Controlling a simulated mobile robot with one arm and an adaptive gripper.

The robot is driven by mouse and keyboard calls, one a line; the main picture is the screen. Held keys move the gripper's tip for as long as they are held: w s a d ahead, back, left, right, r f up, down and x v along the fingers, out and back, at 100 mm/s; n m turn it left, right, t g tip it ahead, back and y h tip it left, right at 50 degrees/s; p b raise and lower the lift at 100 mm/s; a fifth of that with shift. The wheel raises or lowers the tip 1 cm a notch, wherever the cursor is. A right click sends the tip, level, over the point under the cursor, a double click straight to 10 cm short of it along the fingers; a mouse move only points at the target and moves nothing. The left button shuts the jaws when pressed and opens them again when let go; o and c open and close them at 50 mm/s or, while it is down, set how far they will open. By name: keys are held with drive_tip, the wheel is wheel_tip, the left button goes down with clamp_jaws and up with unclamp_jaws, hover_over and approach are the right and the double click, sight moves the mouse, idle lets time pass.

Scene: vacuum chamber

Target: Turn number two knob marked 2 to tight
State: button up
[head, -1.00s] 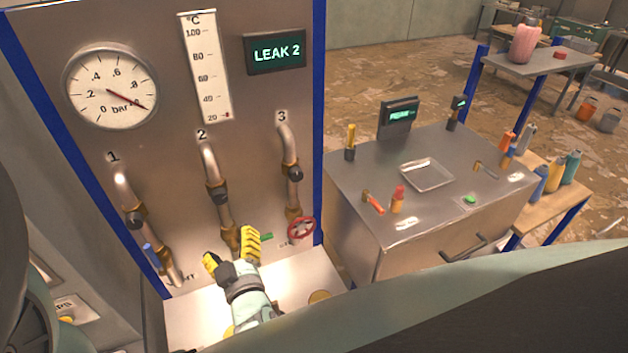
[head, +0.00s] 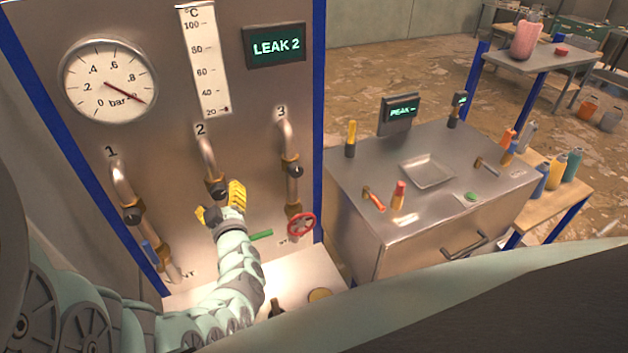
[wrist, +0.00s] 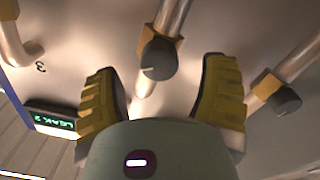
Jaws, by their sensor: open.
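The number two knob (head: 216,190) is dark and round, on a brass fitting of the pipe under the label 2 (head: 201,129). My gripper (head: 219,202) is at this knob's lower side in the head view, its yellow fingers open. In the wrist view the knob (wrist: 158,62) shows ahead, between the two spread fingers (wrist: 163,75). No finger visibly presses on it; the exact gap cannot be told. The knob's turn position is not readable. The display (head: 275,47) reads LEAK 2.
Knob 1 (head: 132,215) and knob 3 (head: 295,171) flank it on their own pipes. A red handwheel (head: 301,224) and a green lever (head: 261,235) sit lower right. A pressure gauge (head: 110,82) is upper left. A steel bench (head: 345,200) with tools stands right.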

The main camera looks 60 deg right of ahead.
drive_tip(key=shift+b+x, duration=0.35)
drive_tip(key=shift+x, duration=1)
drive_tip(key=shift+o, duration=0.2)
drive_tip(key=c, duration=1.2)
drive_tip(key=shift+c, duration=0.2)
drive_tip(key=shift+a+f+m+b, duration=0.1)
drive_tip(key=shift+f+m+b, duration=0.2)
drive_tip(key=shift+b, duration=0.95)
drive_tip(key=m+b, duration=0.1)
drive_tip(key=b, duration=0.3)
drive_tip(key=shift+m, duration=0.4)
drive_tip(key=shift+r+m+b, duration=0.25)
drive_tip(key=shift+m+b, duration=0.35)
drive_tip(key=shift+b, duration=0.1)
drive_tip(key=shift+m, duration=0.9)
drive_tip(key=shift+r, duration=0.1)
